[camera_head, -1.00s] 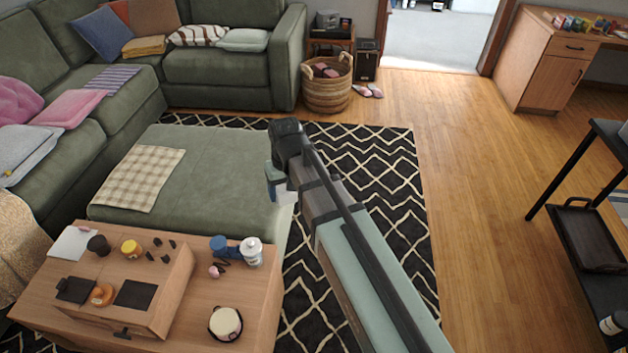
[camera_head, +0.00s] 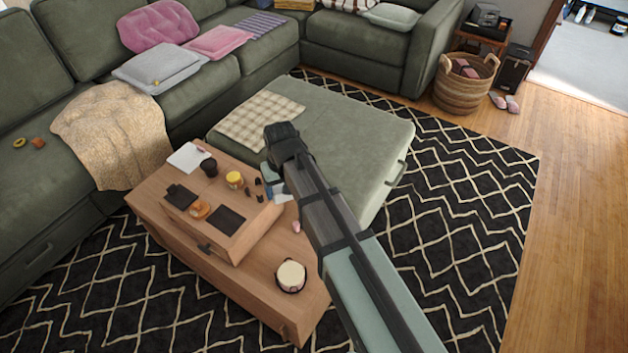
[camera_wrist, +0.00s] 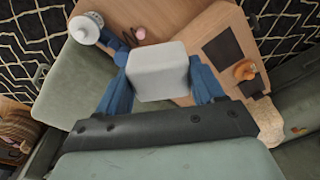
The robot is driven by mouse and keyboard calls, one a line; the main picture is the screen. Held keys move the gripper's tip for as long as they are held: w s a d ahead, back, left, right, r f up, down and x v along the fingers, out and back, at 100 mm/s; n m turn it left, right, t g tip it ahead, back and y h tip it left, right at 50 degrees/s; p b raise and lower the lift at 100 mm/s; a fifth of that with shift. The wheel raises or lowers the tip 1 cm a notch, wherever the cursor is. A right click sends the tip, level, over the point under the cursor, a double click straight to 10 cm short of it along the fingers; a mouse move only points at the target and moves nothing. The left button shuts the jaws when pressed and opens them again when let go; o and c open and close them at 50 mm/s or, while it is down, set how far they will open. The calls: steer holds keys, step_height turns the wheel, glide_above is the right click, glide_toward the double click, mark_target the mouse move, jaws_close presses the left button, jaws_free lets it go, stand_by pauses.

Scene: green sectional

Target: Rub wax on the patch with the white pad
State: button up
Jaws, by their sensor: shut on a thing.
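My gripper (camera_wrist: 158,62) has blue fingers shut on the white pad (camera_wrist: 157,82), a pale rounded block, in the wrist view. In the head view the gripper (camera_head: 275,186) is largely hidden behind my arm, in front of the coffee table's far right part. A flat black square patch (camera_head: 227,221) lies on the raised wooden section of the table; it also shows in the wrist view (camera_wrist: 224,55), to the right of the pad and apart from it. A yellow jar (camera_head: 234,179) and a round cream-topped tin (camera_head: 290,276) stand on the table. I cannot tell which holds wax.
An orange ring-like item (camera_head: 200,210), a dark cup (camera_head: 208,167) and a dark flat item (camera_head: 180,197) sit near the patch. A white bottle (camera_wrist: 85,28) and a pink item (camera_wrist: 140,33) are beside the gripper. The green ottoman (camera_head: 350,150) borders the table.

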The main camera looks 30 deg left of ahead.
steer(key=s+a+f+n, duration=0.2)
steer(key=s+a+f, duration=0.1)
steer(key=s+a, duration=0.4)
steer(key=s+a+f+n, duration=0.1)
steer(key=s+a+f, duration=0.1)
steer(key=s+a, duration=0.5)
steer(key=w+a+f+n, duration=0.2)
steer(key=w+a, duration=0.3)
steer(key=a, duration=0.6)
steer(key=shift+w+a+n+y, duration=0.15)
steer(key=shift+n+y, duration=0.15)
steer(key=shift+n, duration=0.5)
steer(key=shift+f, duration=0.1)
steer(key=shift+f, duration=2.4)
steer(key=shift+f, duration=0.15)
steer(key=shift+f, duration=2.35)
